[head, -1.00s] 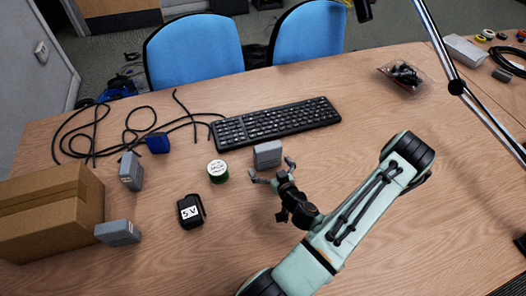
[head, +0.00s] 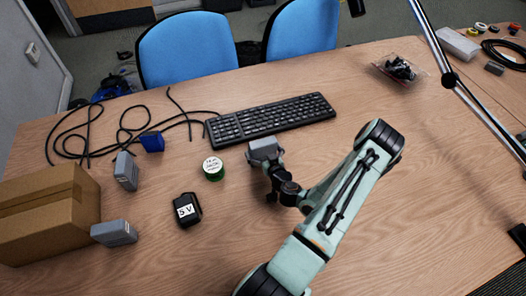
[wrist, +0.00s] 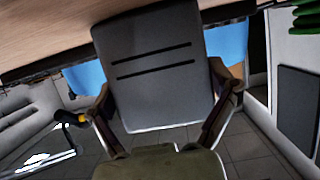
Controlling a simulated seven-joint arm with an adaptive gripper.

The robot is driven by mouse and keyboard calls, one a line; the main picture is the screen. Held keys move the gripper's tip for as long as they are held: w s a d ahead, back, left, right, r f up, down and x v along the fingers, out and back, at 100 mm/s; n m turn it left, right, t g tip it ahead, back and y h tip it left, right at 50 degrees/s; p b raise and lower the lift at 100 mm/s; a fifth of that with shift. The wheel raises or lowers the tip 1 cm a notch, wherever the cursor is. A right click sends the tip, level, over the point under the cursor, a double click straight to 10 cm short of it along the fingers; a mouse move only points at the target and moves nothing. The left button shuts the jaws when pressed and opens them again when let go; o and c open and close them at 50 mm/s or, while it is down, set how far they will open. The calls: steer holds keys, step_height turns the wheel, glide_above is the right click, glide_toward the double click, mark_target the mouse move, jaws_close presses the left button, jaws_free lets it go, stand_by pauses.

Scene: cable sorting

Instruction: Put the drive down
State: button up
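The drive, a light grey box (head: 264,149), is at the near side of the keyboard in the head view. It also shows in the wrist view (wrist: 155,65) as a grey face with two dark slots, filling the space between my fingers. My gripper (head: 268,164) has its fingers against the drive's two sides and appears shut on it. It also shows in the wrist view (wrist: 165,95). I cannot tell whether the drive's underside touches the table.
A green spool (head: 213,168), black 5V adapter (head: 187,209), two grey boxes (head: 125,170) (head: 114,233), a blue block (head: 152,142) and a cardboard box (head: 45,215) stand to the left. A keyboard (head: 270,119) lies behind. The table (head: 440,160) is clear at right.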

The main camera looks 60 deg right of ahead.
steer(key=shift+c, duration=1.2)
steer(key=shift+r, duration=0.15)
